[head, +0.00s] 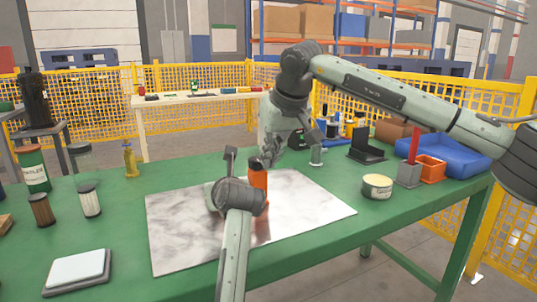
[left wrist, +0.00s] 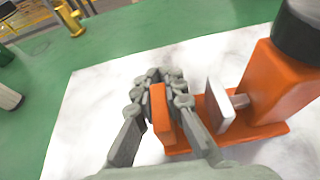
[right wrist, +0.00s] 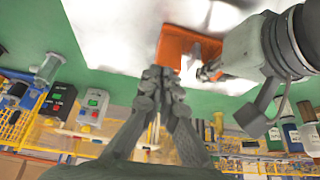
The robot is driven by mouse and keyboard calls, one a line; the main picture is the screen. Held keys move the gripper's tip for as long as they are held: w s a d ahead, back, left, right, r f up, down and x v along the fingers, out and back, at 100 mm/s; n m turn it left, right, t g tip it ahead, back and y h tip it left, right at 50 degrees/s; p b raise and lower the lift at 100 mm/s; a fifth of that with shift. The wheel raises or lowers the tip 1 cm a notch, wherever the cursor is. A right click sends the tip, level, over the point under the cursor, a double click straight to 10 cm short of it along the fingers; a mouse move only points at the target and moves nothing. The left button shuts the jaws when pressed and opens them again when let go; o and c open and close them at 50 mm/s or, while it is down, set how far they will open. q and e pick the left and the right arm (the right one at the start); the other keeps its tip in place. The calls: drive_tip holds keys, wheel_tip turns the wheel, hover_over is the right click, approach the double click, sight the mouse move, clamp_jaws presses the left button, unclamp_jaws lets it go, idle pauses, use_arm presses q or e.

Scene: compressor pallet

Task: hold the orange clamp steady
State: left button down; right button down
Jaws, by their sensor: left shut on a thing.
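The orange clamp (head: 258,180) with a black top stands on the pale marbled plate (head: 175,245). In the left wrist view the clamp (left wrist: 270,90) is at the right, with its upright orange end (left wrist: 161,115) near the middle. My left gripper (left wrist: 158,85) is shut on that end. In the head view its wrist hides part of the clamp. My right gripper (head: 276,157) is just behind the clamp. In the right wrist view its fingertips (right wrist: 161,74) are together, with nothing visible between them, close to the clamp's orange base (right wrist: 180,45). Whether they touch it is unclear.
On the green table (head: 120,190), a round tin (head: 377,186), a black stand (head: 368,147), orange bin (head: 431,168) and blue tray (head: 450,155) stand at right. Canisters (head: 89,199) and a scale (head: 77,271) are at left. The plate's right part is clear.

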drive_tip(key=shift+d, duration=0.1)
drive_tip(key=shift+s+d, duration=0.2)
wheel_tip(320, 180, up, 6)
idle(0.5)
drive_tip(key=shift+s+a+f, duration=0.2)
drive_tip(key=shift+a+f, duration=0.3)
drive_tip(key=shift+f, duration=0.5)
drive_tip(key=shift+s+a+f, duration=0.15)
drive_tip(key=shift+a+f, duration=0.3)
drive_tip(key=shift+f, duration=0.55)
drive_tip(key=shift+s+a+f, duration=0.2)
drive_tip(key=shift+a+f, duration=0.3)
drive_tip(key=shift+f, duration=0.5)
